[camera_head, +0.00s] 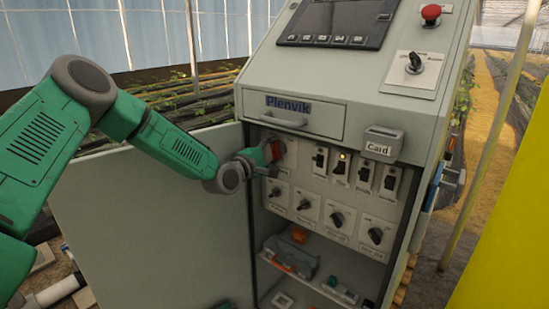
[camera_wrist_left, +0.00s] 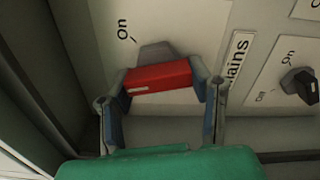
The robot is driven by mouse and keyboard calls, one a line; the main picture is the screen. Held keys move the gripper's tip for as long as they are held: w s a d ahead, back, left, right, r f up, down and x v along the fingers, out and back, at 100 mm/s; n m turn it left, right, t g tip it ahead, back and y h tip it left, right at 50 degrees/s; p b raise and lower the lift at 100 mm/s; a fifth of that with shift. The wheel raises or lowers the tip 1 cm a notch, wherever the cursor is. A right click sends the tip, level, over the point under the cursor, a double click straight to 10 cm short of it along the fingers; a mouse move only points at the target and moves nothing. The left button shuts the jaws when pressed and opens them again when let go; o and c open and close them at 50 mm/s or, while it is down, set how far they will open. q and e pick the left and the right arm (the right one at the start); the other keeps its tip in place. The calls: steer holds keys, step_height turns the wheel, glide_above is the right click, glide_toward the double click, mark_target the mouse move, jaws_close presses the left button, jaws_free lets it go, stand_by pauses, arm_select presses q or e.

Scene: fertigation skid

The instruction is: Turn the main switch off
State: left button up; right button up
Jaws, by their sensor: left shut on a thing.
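The main switch has a red handle (camera_wrist_left: 158,78) on a grey base (camera_wrist_left: 155,50). It sits on the pale panel inside the open cabinet, next to a label partly hidden that reads "ains". An "On" mark shows to its upper left in the left wrist view. My right gripper is not in view.
The open cabinet door (camera_head: 150,215) stands left of the panel, under my left arm. Several small switches and black knobs (camera_head: 337,219) sit right of and below the main switch. A card box (camera_head: 383,143) juts out at the upper right. A red button (camera_head: 431,12) tops the console.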

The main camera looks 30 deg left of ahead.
arm_select(q)
steer(key=n+b, duration=0.1)
steer(key=f+n+b, duration=0.1)
steer(key=n+b, duration=0.1)
steer(key=shift+s+d+f+n, duration=0.1)
steer(key=shift+s+f+n, duration=0.1)
steer(key=shift+n, duration=0.1)
steer(key=shift+d+r+n+b, duration=0.1)
steer(key=shift+n+b, duration=1.3)
steer(key=shift+b, duration=0.3)
steer(key=o, duration=1)
steer(key=shift+o, duration=0.9)
steer(key=shift+w, duration=0.1)
steer(key=shift+r, duration=0.2)
